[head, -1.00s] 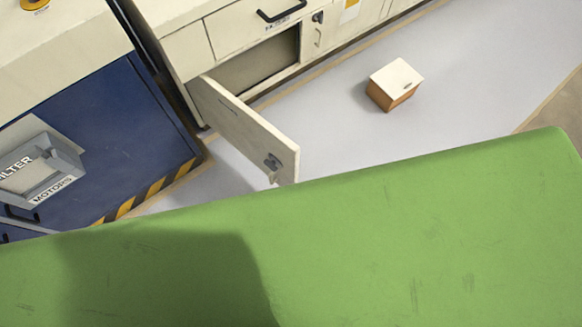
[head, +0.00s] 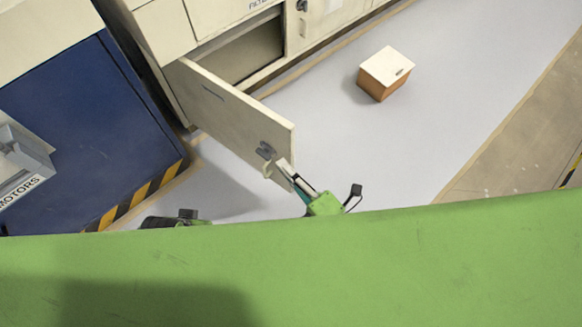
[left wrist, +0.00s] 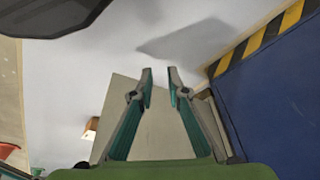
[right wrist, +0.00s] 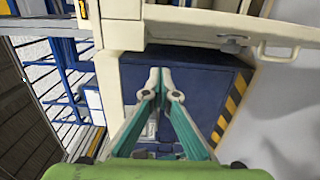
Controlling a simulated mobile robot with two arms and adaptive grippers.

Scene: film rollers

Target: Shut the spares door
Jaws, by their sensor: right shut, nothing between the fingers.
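The cream spares door (head: 225,105) stands open, swung out from the low cabinet, with a grey latch (head: 266,150) and a handle near its free end. My right gripper (head: 284,172) is at that free end, close to the handle; contact cannot be told. In the right wrist view its fingers (right wrist: 160,72) are shut and empty, with a cream panel bearing a handle (right wrist: 276,50) beyond them. Part of my left arm's end shows low at the left in the head view, its fingers hidden. In the left wrist view the left fingers (left wrist: 160,72) are apart and empty.
The open compartment (head: 245,55) is behind the door. A small orange-brown box with a cream lid (head: 386,72) sits on the grey floor to the right. A blue cabinet (head: 75,125) with a striped base edge stands at the left. Floor between door and box is clear.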

